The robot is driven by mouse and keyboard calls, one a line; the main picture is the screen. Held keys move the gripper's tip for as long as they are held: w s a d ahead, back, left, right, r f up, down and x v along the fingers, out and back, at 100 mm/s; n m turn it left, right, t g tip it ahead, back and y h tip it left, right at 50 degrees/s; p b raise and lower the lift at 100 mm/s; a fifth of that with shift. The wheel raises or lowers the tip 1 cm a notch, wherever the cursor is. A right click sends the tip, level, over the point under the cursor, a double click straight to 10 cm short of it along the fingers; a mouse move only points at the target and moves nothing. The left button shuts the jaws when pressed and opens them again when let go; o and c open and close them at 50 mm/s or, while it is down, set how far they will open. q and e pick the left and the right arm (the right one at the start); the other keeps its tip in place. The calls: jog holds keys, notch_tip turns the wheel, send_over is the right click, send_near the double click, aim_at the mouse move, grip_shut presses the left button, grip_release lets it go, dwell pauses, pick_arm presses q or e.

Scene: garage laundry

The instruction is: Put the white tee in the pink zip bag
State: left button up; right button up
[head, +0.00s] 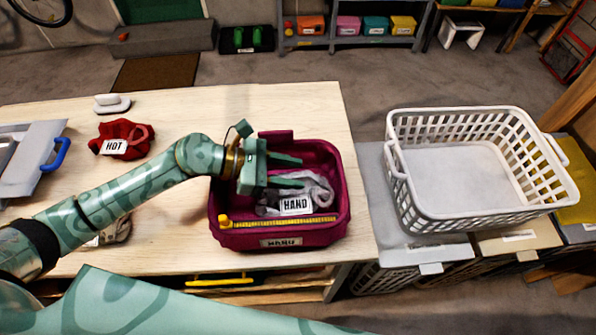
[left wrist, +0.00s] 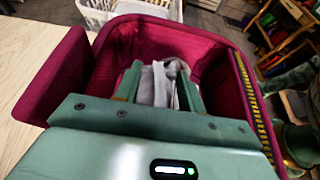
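The pink zip bag (head: 333,228) stands open on the table, deep magenta, with a yellow zip along its front rim and a label on its front. A pale grey-white cloth with a "HAND" tag, apparently the white tee (head: 318,192), lies bunched inside it. My left gripper (head: 302,171) is over the bag with its fingers spread apart above the cloth. In the left wrist view the cloth (left wrist: 158,88) shows between and beyond the two fingers; I see no grip on it. My right gripper is not in view.
A red cloth tagged "HOT" (head: 122,137) and a white-handled thing (head: 112,103) lie at the left of the table. A greyish cloth (head: 118,231) is partly hidden under my left arm. A white laundry basket (head: 478,216) stands to the right.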

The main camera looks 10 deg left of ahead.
pick_arm(q)
jog(key=v, duration=0.9)
jog(key=shift+f+b, duration=0.1)
jog(key=shift+b, duration=0.2)
jog(key=shift+s+a+r, duration=0.15)
jog(key=shift+a+r, duration=0.15)
jog(key=shift+a, duration=0.2)
